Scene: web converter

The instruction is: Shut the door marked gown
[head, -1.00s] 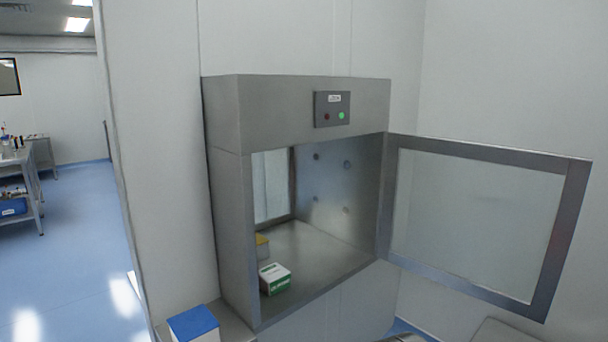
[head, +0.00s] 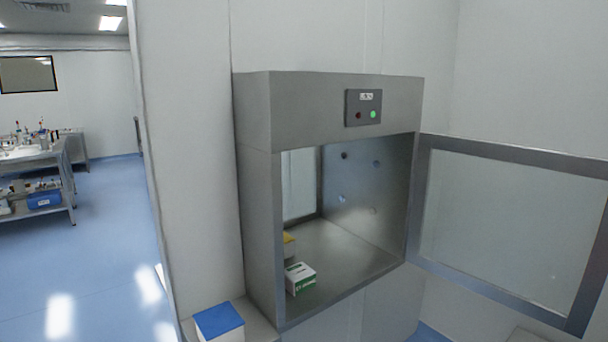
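A steel pass-through cabinet (head: 258,180) is fixed to the white wall in the head view. Its glazed, metal-framed door (head: 500,155) stands wide open, swung out to the right from the right edge of the opening. The door's far right edge runs out of the picture. A small label on the control panel (head: 363,107) is too small to read, so I cannot tell whether it says gown. The panel shows a lit green light and a dark red one. My gripper is not in view.
Inside the cabinet are a white and green box (head: 300,277) and a yellow-topped box (head: 289,243). A blue-lidded white box (head: 219,322) stands on a ledge at lower left. Open blue floor (head: 105,245) and a loaded steel table (head: 62,172) lie at the left.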

